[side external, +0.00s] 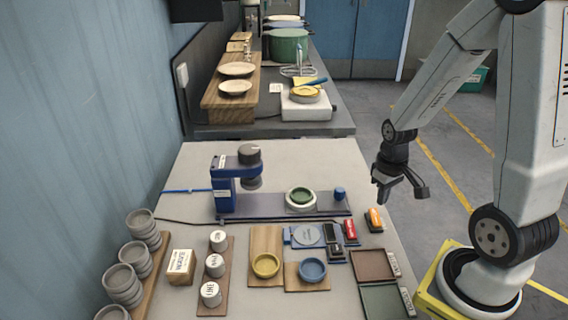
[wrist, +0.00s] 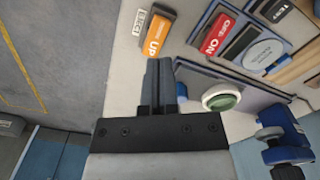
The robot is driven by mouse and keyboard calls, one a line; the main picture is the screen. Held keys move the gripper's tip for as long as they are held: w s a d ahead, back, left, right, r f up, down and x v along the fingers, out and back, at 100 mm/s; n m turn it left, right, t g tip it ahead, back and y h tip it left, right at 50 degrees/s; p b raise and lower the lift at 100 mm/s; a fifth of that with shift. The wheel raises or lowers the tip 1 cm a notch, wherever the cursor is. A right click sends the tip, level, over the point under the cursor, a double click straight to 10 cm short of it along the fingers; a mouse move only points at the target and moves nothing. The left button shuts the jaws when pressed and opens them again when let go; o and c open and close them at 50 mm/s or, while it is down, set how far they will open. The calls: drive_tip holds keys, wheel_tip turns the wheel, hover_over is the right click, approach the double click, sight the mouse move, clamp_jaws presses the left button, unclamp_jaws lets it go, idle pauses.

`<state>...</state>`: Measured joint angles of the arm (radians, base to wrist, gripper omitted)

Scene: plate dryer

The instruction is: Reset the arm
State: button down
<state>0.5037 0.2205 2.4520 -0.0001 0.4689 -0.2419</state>
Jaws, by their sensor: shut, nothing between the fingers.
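My gripper (side external: 400,190) hangs at the right edge of the work table in the side view, above the surface and apart from everything on it. In the wrist view my gripper (wrist: 158,75) has its fingers together with nothing between them. The orange UP block (wrist: 158,35) lies beyond the fingertips; it also shows in the side view (side external: 374,219). The red ON block (wrist: 216,36) lies beside it and shows in the side view (side external: 350,230).
A blue stand with a grey head (side external: 225,190) stands at the table's back. A green dish on a white ring (side external: 300,197) sits right of it. Bowls, labelled jars and trays fill the front. A wooden shelf with plates (side external: 230,100) is behind.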

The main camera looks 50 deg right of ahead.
drive_tip(key=shift+r, duration=0.5)
drive_tip(key=shift+w+a+r, duration=0.1)
drive_tip(key=shift+w+a, duration=0.2)
drive_tip(key=shift+a, duration=0.2)
drive_tip(key=w+a+r+n+t, duration=0.1)
drive_tip(key=a, duration=0.5)
drive_tip(key=w+a+r+n+t, duration=0.1)
drive_tip(key=w+a+n, duration=0.1)
drive_tip(key=a, duration=0.4)
drive_tip(key=shift+w+a+r+t, duration=0.2)
drive_tip(key=shift+r+t, duration=0.1)
drive_tip(key=shift+r, duration=0.1)
